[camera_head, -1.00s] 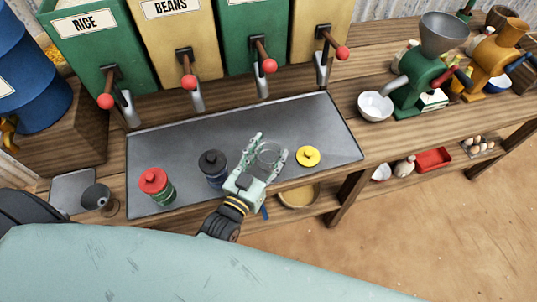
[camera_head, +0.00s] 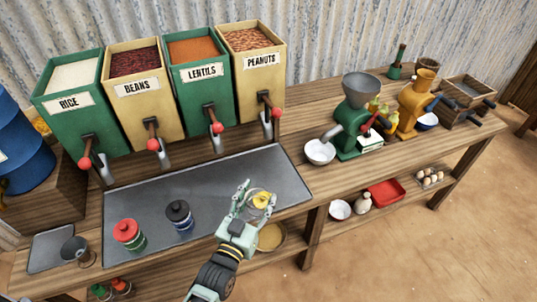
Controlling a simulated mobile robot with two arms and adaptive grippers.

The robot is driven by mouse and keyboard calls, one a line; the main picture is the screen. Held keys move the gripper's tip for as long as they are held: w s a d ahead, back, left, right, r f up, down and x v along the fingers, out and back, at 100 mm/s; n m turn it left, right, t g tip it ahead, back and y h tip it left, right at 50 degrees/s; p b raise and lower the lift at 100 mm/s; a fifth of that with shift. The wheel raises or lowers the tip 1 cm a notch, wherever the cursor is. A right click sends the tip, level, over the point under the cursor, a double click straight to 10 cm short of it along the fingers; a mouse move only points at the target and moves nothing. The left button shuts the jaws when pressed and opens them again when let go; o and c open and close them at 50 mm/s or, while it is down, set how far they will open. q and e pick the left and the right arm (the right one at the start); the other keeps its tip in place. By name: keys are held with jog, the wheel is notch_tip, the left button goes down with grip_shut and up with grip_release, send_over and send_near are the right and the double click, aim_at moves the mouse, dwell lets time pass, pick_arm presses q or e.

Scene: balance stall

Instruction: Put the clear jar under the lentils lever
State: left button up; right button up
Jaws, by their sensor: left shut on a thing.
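The green lentils bin (camera_head: 205,80) is third from the left, between beans and peanuts. Its lever (camera_head: 216,127) has a red ball end and a metal spout below. My left gripper (camera_head: 254,197) is over the right front part of the grey metal tray (camera_head: 185,193). It is shut on the clear jar (camera_head: 250,196), which is see-through and hard to make out between the fingers. The jar is right of and in front of the lentils lever. A yellow-lidded jar (camera_head: 263,200) shows just behind the clear jar, partly hidden by the fingers. My right gripper is not in view.
A red-lidded jar (camera_head: 127,232) and a black-lidded jar (camera_head: 179,213) stand on the tray's left and middle. A metal cup (camera_head: 76,251) is at the far left. A white bowl (camera_head: 320,151) and green grinder (camera_head: 352,125) stand right of the tray. The tray below the lentils spout is clear.

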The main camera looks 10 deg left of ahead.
aim_at(250, 207)
pick_arm(q)
jog(key=shift+s+a+f+b, duration=0.1)
jog(key=shift+s+a+b, duration=0.05)
jog(key=shift+s+b, duration=0.3)
jog(key=shift+s+a+f+b, duration=0.1)
jog(key=shift+s+a+b, duration=0.05)
jog(key=shift+s+b, duration=0.25)
jog(key=shift+n+y, duration=0.5)
jog(key=s+b, duration=0.1)
jog(key=s, duration=0.2)
jog(key=s+a+r+b, duration=0.1)
jog(key=shift+s+b, duration=0.15)
jog(key=shift+b, duration=0.2)
jog(key=s+a+r+n+y+b, duration=0.1)
jog(key=s+a+r+b, duration=0.3)
jog(key=s, duration=0.4)
jog(key=shift+s+a+r+y+b, duration=0.2)
jog(key=shift+a+r+y+b, duration=0.15)
jog(key=shift+r+y, duration=0.35)
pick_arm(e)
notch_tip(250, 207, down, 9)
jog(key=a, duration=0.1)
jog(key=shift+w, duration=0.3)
pick_arm(q)
jog(key=shift+r, duration=0.1)
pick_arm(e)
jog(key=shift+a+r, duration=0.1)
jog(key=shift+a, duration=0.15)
